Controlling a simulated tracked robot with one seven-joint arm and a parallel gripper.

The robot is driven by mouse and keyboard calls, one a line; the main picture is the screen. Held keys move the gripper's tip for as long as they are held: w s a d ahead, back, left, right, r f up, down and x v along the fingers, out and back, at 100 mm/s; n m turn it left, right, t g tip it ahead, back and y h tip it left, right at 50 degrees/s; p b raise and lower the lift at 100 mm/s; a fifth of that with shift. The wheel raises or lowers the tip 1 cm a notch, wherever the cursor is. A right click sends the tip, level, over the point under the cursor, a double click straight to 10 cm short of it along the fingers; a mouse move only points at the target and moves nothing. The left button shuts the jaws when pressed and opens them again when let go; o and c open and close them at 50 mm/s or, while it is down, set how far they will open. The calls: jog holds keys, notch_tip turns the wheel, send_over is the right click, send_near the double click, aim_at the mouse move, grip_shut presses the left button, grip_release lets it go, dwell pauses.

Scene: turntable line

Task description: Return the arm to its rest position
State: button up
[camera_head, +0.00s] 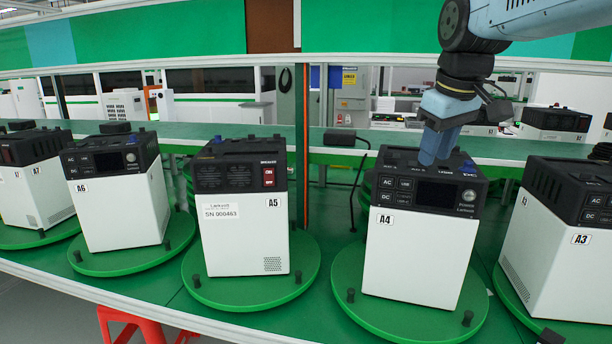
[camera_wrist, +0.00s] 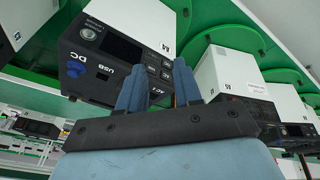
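My arm reaches in from the upper right of the head view, with my gripper (camera_head: 434,158) pointing down in front of the top of the A4 power unit (camera_head: 415,253). In the wrist view, the two blue fingers of my gripper (camera_wrist: 160,72) stand apart with nothing held between them. A4 has a white body and a black top with a small screen, and it stands on a green turntable (camera_head: 349,297). It also shows behind the fingers in the wrist view (camera_wrist: 140,25). I cannot tell whether the fingers touch its top.
Similar units stand on turntables along the line: A5 (camera_head: 243,225) and A6 (camera_head: 118,208) to the left, A3 (camera_head: 553,255) to the right. A green shelf edge (camera_head: 345,155) runs behind them. A red stool (camera_head: 132,322) is below the line at the lower left.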

jog(key=s+f+m+t, duration=0.2)
jog(key=s+f+m, duration=0.3)
jog(key=s+f, duration=0.6)
jog(key=shift+s, duration=0.2)
jog(key=shift+d, duration=0.1)
dwell(3.3)
